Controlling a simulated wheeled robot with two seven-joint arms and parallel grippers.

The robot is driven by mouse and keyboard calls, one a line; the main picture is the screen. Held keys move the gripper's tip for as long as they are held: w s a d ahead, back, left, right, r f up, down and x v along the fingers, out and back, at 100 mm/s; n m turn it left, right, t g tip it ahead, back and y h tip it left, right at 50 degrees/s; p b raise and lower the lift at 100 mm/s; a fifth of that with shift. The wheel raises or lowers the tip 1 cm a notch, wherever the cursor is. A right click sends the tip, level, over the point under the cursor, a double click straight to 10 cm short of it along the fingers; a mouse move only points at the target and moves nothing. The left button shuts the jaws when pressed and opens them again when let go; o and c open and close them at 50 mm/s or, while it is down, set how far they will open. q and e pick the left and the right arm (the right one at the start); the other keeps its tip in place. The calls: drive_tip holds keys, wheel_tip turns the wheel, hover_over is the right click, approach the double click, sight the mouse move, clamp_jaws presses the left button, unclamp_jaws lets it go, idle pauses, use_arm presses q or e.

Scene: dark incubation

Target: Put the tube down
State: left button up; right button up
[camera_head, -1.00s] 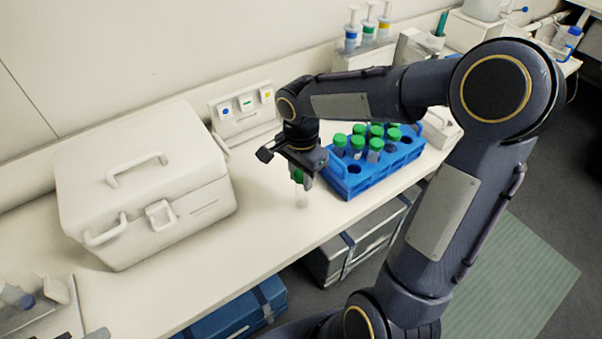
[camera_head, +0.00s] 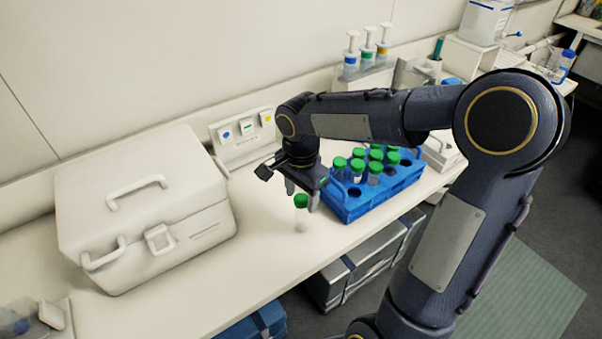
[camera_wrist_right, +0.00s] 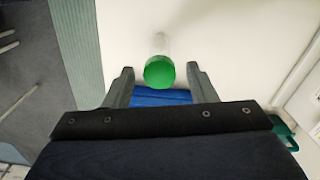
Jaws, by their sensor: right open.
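A tube with a green cap (camera_head: 300,202) stands upright on the white bench top, left of the blue rack. My right gripper (camera_head: 302,192) is just above and around its cap, with its fingers apart. In the right wrist view the green cap (camera_wrist_right: 160,72) shows between the two open fingers, with a gap on each side. The blue rack (camera_head: 352,212) holds several green-capped tubes, and some of its holes are empty. My left gripper is not in view.
A white lidded box (camera_head: 145,210) stands on the bench to the left. A small stand with coloured labels (camera_head: 243,140) is at the wall. The bench's front edge is close to the tube. Bare bench lies between box and tube.

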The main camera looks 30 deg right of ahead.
wheel_tip(320, 180, up, 10)
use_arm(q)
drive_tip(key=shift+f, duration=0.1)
use_arm(e)
drive_tip(key=s+a+f+n+t+y, duration=0.2)
drive_tip(key=s+f+n, duration=0.1)
drive_tip(key=s+n, duration=0.3)
drive_tip(key=s+a+f+n+t+y, duration=0.1)
drive_tip(key=s+a+f+n+t, duration=0.1)
drive_tip(key=s+n, duration=0.5)
drive_tip(key=s+f+t, duration=0.1)
drive_tip(key=s, duration=0.3)
drive_tip(key=shift+t+y, duration=0.3)
drive_tip(key=shift+y, duration=0.1)
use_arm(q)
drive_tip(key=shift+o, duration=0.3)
use_arm(e)
drive_tip(key=shift+r, duration=0.1)
drive_tip(key=shift+c, duration=0.3)
